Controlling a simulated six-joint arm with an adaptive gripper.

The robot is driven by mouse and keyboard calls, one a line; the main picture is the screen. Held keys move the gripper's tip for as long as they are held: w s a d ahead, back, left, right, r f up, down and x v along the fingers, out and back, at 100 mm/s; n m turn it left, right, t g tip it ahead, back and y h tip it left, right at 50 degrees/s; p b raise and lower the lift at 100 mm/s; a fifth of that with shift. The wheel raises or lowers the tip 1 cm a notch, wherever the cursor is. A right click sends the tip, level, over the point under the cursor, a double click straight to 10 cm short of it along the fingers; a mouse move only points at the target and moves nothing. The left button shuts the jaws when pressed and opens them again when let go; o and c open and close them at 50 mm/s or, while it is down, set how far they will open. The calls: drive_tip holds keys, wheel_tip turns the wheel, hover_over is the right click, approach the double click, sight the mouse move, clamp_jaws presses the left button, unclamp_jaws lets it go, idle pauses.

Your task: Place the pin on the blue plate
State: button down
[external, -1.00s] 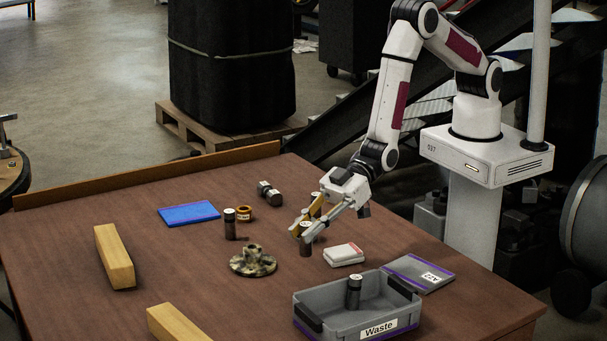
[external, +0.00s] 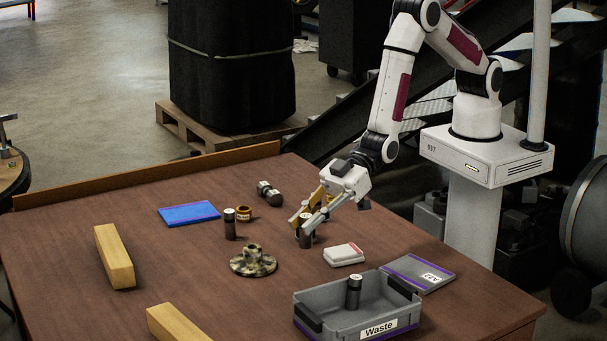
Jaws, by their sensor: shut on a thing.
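My gripper (external: 305,223) is shut on a dark upright cylinder with a paler top (external: 306,239), which looks like a pin. The fingers cover part of it, and I cannot tell whether its bottom touches the table. The blue plate (external: 188,213) lies flat on the table to the left of my gripper, with a purple strip along one edge and nothing on it. A similar dark cylinder (external: 230,226) stands on the table between the plate and my gripper. Another stands in the grey waste bin (external: 353,291).
A brass-coloured ring (external: 244,214) and a dark two-ended part (external: 269,194) lie right of the plate. A mottled flange (external: 253,262), a white box (external: 343,255), a grey plate (external: 432,275) and wooden blocks (external: 115,257) are nearer. The table left of the plate is clear.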

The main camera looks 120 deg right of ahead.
drive_tip(key=w+d+m+h, duration=0.2)
drive_tip(key=d, duration=1)
drive_tip(key=w+d+m+h, duration=0.2)
drive_tip(key=w+d+h, duration=0.1)
drive_tip(key=d, duration=1)
drive_tip(key=r+m+h, duration=0.2)
hover_over(198, 210)
drive_tip(key=shift+f, duration=0.35)
drive_tip(key=shift+f, duration=0.1)
wheel_tip(198, 210, down, 6)
drive_tip(key=shift+f, duration=0.15)
drive_tip(key=shift+f, duration=1.75)
drive_tip(key=shift+f, duration=0.1)
